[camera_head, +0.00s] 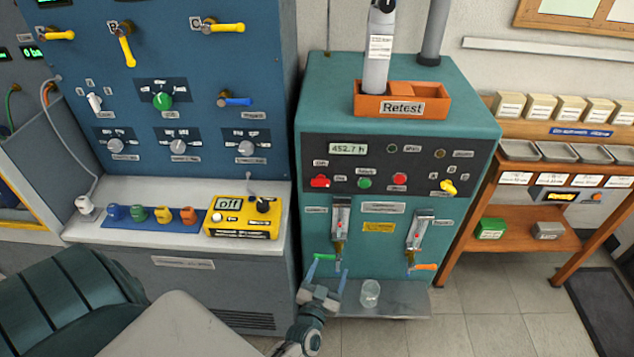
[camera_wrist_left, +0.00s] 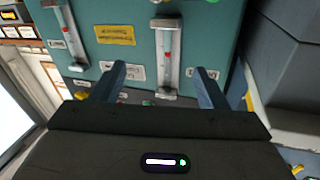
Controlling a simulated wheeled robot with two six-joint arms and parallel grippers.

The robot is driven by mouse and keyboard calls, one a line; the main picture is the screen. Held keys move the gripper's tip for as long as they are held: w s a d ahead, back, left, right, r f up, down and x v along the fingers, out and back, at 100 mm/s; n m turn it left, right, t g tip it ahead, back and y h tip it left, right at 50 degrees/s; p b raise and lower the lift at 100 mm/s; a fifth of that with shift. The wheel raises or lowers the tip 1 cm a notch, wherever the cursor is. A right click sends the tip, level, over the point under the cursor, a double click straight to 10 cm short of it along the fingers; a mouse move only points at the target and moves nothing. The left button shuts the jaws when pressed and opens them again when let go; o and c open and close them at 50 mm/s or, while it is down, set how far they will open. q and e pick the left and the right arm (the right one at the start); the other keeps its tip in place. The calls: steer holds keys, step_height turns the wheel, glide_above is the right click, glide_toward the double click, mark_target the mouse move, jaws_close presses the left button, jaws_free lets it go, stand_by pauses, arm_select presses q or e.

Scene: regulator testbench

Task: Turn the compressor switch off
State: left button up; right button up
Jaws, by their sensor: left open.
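The teal machine (camera_head: 400,95) has a dark control panel (camera_head: 437,170) with an hour display reading 452.7 h. The panel carries a red switch (camera_head: 320,182) at the left, a green button (camera_head: 364,183), a red button (camera_head: 399,179) and a yellow knob (camera_head: 448,188). Their small labels are too blurred to tell which is the compressor switch. My left gripper (camera_head: 327,274) is open and empty, below the panel and before the left flow gauge (camera_head: 340,218). In the left wrist view, its fingers (camera_wrist_left: 163,82) stand apart around the gauge's image. My right gripper is not in view.
A clear cup (camera_head: 370,293) stands on the machine's lower shelf (camera_head: 410,302), right of my gripper. A green lever (camera_head: 324,257) and an orange lever (camera_head: 424,267) stick out under the gauges. A bench with a yellow box (camera_head: 243,218) reading off stands left.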

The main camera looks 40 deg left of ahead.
mark_target(321, 186)
arm_select(q)
steer(key=a+r+n+t+y, duration=0.15)
steer(key=r+y, duration=0.25)
steer(key=r, duration=0.4)
steer(key=a+r+n+y, duration=0.2)
steer(key=r+n+y, duration=0.1)
steer(key=r, duration=0.6)
steer(key=p+x, duration=0.1)
steer(key=x, duration=0.2)
steer(key=p+x, duration=0.1)
steer(key=x, duration=0.3)
steer(key=p+x, duration=0.2)
steer(key=x, duration=0.2)
steer(key=shift+w+a+f, duration=0.1)
steer(key=shift+f, duration=0.25)
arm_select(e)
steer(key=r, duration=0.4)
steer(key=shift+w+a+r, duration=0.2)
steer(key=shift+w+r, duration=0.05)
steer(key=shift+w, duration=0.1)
arm_select(q)
steer(key=shift+c, duration=0.5)
steer(key=c, duration=0.9)
steer(key=shift+n, duration=0.25)
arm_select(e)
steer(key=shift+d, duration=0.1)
